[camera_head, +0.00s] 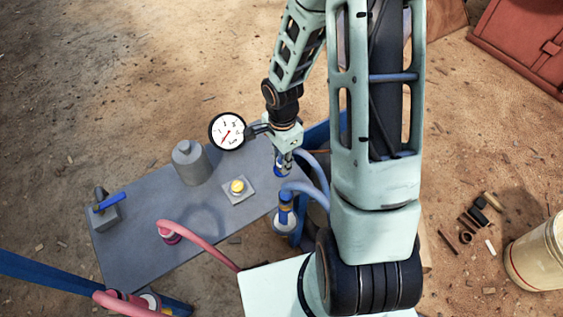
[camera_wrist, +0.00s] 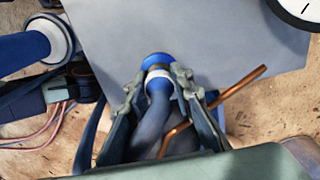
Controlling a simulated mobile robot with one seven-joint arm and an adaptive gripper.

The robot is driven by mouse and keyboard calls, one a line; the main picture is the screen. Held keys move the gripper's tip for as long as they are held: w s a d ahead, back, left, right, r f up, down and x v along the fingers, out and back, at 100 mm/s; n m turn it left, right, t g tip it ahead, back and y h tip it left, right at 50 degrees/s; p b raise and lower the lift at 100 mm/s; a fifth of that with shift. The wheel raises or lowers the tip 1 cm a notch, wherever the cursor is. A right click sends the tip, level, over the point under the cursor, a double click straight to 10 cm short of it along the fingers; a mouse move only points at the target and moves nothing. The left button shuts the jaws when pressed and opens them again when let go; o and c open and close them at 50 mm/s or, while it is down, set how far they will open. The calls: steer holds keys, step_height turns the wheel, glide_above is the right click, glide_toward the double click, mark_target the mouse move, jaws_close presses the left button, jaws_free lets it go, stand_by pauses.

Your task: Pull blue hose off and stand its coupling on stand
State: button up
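In the head view my gripper (camera_head: 284,163) is low over the right end of the grey table, around a blue coupling (camera_head: 280,170). In the wrist view my gripper (camera_wrist: 157,82) has its fingers against both sides of this coupling (camera_wrist: 157,62), below its blue rim. The blue hose (camera_wrist: 155,112) runs back between the fingers; it also curves right in the head view (camera_head: 317,165). Whether the coupling touches the table is unclear. A grey square plate with a yellow round top (camera_head: 238,188) lies left of my gripper; I cannot tell whether it is the stand.
The grey table (camera_head: 135,253) carries a grey canister (camera_head: 190,163), a blue-handled valve (camera_head: 105,208) and a pink hose (camera_head: 195,240). A dial gauge (camera_head: 227,131) is close left of my wrist. A blue fitting with hose (camera_head: 286,205) stands at the near edge.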

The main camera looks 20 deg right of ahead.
mark_target(282, 156)
jaws_close()
steer(key=shift+r, duration=0.1)
steer(key=shift+r+p, duration=2.15)
steer(key=shift+r, duration=0.75)
